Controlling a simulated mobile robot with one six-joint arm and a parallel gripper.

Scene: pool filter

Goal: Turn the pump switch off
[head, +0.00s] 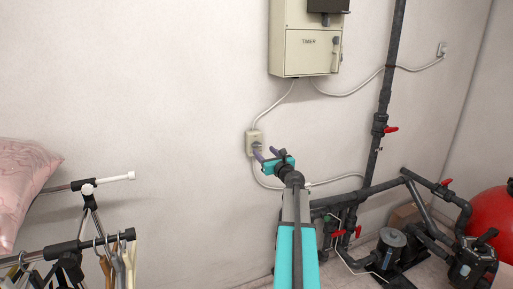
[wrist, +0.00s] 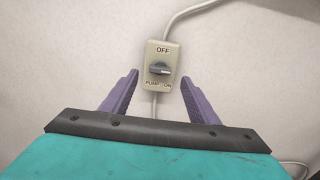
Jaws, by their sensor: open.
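The switch also shows in the head view (head: 251,137), partly behind my gripper (head: 266,152). In the wrist view my gripper (wrist: 160,78) is open, its purple fingers to the left and right of the knob, empty. I cannot tell how far they are from the box.
A cream timer box (head: 306,54) hangs on the wall above, with white cables running from it. Dark pipes with red valves (head: 390,129) and a pump (head: 472,262) stand at the right. A clothes rack (head: 90,241) and pink cushion (head: 24,180) are at the left.

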